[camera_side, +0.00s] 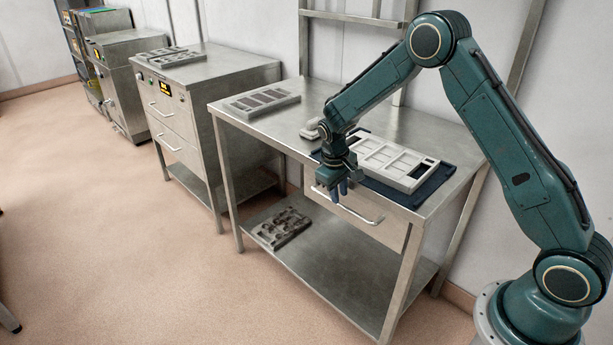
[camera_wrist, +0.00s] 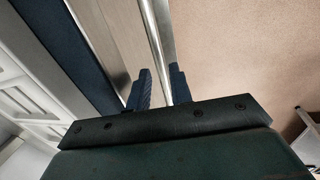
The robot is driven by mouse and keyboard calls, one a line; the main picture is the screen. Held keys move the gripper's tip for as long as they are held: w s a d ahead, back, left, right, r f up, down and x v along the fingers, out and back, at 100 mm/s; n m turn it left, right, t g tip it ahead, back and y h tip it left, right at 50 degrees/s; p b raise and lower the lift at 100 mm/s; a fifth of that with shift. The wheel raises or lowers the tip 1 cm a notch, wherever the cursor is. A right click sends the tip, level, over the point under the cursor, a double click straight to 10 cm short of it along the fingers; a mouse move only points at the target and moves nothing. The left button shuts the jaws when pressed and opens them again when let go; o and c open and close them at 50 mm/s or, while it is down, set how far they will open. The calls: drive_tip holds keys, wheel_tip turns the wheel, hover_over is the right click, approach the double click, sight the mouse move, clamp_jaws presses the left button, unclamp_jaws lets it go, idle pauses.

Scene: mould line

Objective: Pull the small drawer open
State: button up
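The small drawer (camera_side: 388,233) sits under the top of the near steel table, and its front looks flush with the frame. Its bar handle (camera_side: 362,216) runs across the front. My gripper (camera_side: 338,191) points down at the handle's left part, in front of the drawer. In the wrist view the gripper's two blue fingers (camera_wrist: 162,88) stand apart, with the handle (camera_wrist: 157,40) passing between them. The bar lies close to the right finger, with a gap to the left one; contact cannot be told. The drawer front (camera_wrist: 112,35) is left of the bar.
A pale mould tray (camera_side: 388,160) lies on a dark blue mat (camera_side: 432,183) on the table top (camera_side: 225,107), behind my gripper. Another mould (camera_side: 262,102) lies at the left, and a dark one (camera_side: 283,229) on the lower shelf. The floor (camera_side: 150,260) in front is clear.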

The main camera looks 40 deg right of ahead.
drive_tip(key=shift+d+f, duration=0.15)
drive_tip(key=shift+f, duration=0.6)
drive_tip(key=shift+d+f, duration=0.15)
drive_tip(key=shift+f, duration=0.55)
drive_tip(key=shift+c, duration=0.2)
clamp_jaws()
